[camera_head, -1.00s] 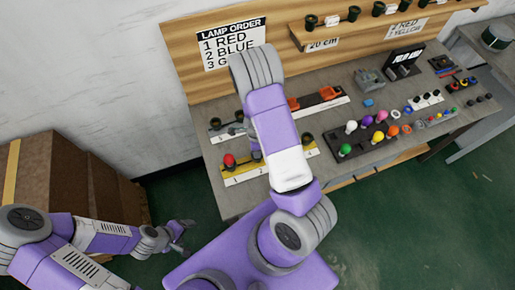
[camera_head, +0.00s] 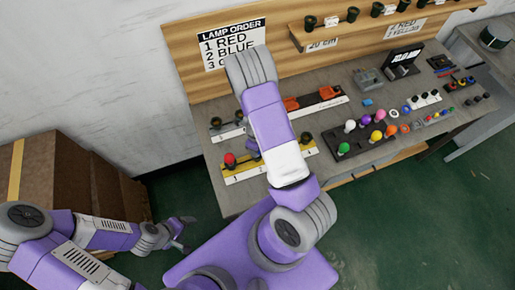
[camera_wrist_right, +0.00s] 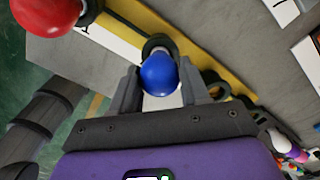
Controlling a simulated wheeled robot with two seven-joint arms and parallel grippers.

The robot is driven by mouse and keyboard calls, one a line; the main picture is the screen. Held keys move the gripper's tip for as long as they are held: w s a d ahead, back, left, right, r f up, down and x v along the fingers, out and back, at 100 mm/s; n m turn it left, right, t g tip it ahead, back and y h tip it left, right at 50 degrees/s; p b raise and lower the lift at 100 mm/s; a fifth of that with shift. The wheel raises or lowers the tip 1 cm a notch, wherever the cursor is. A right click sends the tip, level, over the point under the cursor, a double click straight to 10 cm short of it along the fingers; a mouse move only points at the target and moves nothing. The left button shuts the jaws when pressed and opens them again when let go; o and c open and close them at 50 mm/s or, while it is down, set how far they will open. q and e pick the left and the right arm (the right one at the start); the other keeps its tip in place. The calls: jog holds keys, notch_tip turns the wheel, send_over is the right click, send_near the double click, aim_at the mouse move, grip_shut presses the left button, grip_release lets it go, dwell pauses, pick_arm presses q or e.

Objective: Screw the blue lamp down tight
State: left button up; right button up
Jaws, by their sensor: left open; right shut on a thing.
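The blue lamp (camera_wrist_right: 159,76) shows in the right wrist view with its round bulb toward the camera. My right gripper (camera_wrist_right: 160,85) is shut on it, one finger on each side. A dark socket ring (camera_wrist_right: 157,44) on the yellow-edged board shows just behind the bulb. How deep the lamp sits in the socket is hidden. In the head view my right arm covers the blue lamp and most of the right hand. My left gripper (camera_head: 181,234) is open and empty, low at the left, away from the table.
A red lamp (camera_wrist_right: 45,14) stands beside the blue one on the same board (camera_head: 240,174). Empty sockets (camera_head: 305,138) sit farther right on it. A dark tray (camera_head: 352,143) of coloured lamps lies to the right. Cardboard boxes (camera_head: 60,180) stand at the left.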

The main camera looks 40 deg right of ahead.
jog(key=m+p, duration=0.1)
jog(key=m, duration=0.2)
jog(key=shift+r, duration=0.1)
jog(key=shift+m, duration=0.3)
jog(key=shift+m+p, duration=0.8)
jog(key=shift+m, duration=0.4)
jog(key=shift+m+p, duration=0.4)
jog(key=shift+m, duration=0.6)
jog(key=o, duration=1)
